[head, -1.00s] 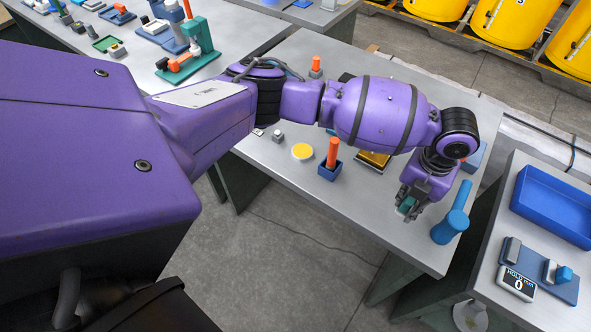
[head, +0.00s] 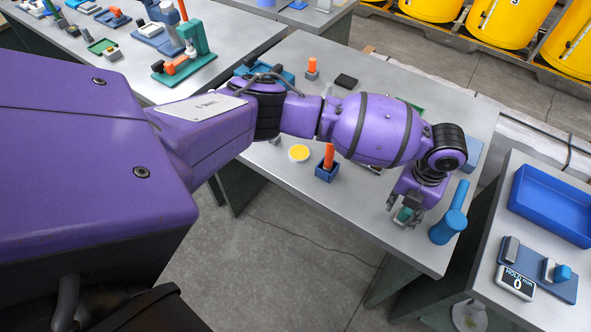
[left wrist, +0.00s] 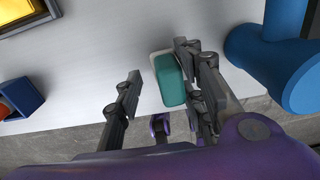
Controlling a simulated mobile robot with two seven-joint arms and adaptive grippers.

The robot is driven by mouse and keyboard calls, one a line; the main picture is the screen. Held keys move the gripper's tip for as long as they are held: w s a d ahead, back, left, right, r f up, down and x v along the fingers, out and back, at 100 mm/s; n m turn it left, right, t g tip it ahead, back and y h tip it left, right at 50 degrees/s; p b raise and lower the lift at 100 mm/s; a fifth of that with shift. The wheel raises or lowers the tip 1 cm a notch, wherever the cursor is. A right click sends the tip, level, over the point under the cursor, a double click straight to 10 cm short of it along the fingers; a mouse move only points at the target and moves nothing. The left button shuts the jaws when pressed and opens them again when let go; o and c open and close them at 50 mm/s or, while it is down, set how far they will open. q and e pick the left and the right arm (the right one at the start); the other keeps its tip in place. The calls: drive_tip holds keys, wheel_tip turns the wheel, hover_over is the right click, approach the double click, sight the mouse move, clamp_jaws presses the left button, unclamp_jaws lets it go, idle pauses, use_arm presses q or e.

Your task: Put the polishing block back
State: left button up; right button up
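The polishing block is a small teal block with a pale layer (left wrist: 169,80), seen between the fingers of my left gripper (left wrist: 160,88) in the left wrist view. It lies close against the right-hand fingers there, and a gap shows between it and the left-hand finger. In the head view the teal block (head: 404,215) shows at the open left gripper (head: 402,211), low over the near right part of the grey table (head: 362,230). I cannot tell whether the block touches the tabletop. My right gripper is not in view.
A blue cylindrical fixture (head: 450,226) stands close right of the gripper, also in the left wrist view (left wrist: 284,50). A blue holder with an orange handle (head: 327,170) and a yellow disc (head: 299,153) are to the left. A side table holds a blue bin (head: 552,203).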

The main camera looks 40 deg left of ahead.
use_arm(q)
drive_tip(key=shift+r, duration=0.1)
drive_tip(key=shift+r, duration=0.3)
wheel_tip(320, 180, up, 12)
drive_tip(key=shift+f, duration=0.2)
